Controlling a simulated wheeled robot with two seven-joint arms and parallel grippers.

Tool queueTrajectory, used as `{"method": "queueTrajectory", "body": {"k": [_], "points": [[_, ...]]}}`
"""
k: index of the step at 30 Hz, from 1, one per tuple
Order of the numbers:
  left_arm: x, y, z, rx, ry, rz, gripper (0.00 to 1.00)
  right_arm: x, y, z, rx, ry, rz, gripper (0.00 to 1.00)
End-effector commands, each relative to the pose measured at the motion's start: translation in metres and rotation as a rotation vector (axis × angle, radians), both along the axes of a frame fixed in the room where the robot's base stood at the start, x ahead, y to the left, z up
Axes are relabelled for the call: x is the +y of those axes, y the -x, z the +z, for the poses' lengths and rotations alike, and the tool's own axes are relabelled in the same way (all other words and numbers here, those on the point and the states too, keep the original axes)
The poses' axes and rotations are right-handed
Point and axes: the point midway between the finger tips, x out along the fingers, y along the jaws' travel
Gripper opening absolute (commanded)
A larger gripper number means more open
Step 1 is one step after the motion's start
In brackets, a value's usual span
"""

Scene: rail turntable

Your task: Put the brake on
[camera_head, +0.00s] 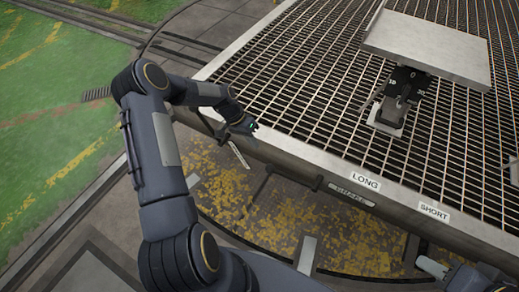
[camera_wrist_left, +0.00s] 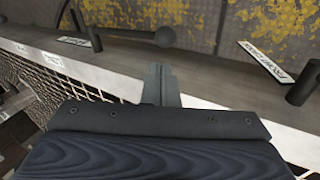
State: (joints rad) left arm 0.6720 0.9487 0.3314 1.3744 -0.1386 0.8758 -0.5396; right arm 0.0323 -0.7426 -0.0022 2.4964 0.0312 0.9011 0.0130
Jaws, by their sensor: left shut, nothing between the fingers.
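The brake plate (camera_head: 352,192), a dark label lettered BRAKE, sits on the side of the turntable's edge beam in the head view. In the wrist view a dark lever (camera_wrist_left: 125,34) ending in a round ball knob (camera_wrist_left: 165,37) sticks out sideways from a post near a small label (camera_wrist_left: 75,41). My left gripper (camera_head: 250,127) is over the beam's edge, left of the BRAKE plate. In the wrist view its fingers (camera_wrist_left: 161,72) are shut and empty, with the tips just short of the knob in the picture.
A grated turntable deck (camera_head: 300,75) carries a pedestal with a tilted plate (camera_head: 428,47). LONG (camera_head: 366,181) and SHORT (camera_head: 434,212) labels mark the beam. A label (camera_wrist_left: 268,56) and post (camera_wrist_left: 303,82) stand right in the wrist view. Yellow-flecked pit floor (camera_head: 285,225) lies below the beam.

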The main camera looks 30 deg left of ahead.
Motion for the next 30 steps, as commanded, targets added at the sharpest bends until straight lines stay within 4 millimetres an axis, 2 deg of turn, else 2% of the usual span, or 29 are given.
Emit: {"method": "queueTrajectory", "body": {"k": [1, 6, 25, 28, 30], "points": [[0.005, 0.000, 0.009, -0.001, -0.001, 0.001, 0.00, 0.000, 0.000, 0.004, 0.000, 0.000, 0.000, 0.36], [0.013, 0.000, 0.020, -0.001, 0.000, 0.000, 0.00, 0.000, 0.000, 0.007, 0.000, 0.000, 0.000, 0.36], [0.014, 0.001, 0.024, -0.002, -0.002, -0.001, 0.00, 0.000, 0.000, 0.007, 0.000, 0.000, 0.000, 0.36], [0.011, 0.002, 0.043, -0.010, -0.022, -0.004, 0.00, 0.000, 0.000, 0.008, 0.000, 0.000, 0.000, 0.36], [0.007, 0.006, 0.070, -0.020, -0.050, -0.004, 0.00, 0.000, 0.000, 0.008, 0.000, 0.000, 0.000, 0.36]]}}
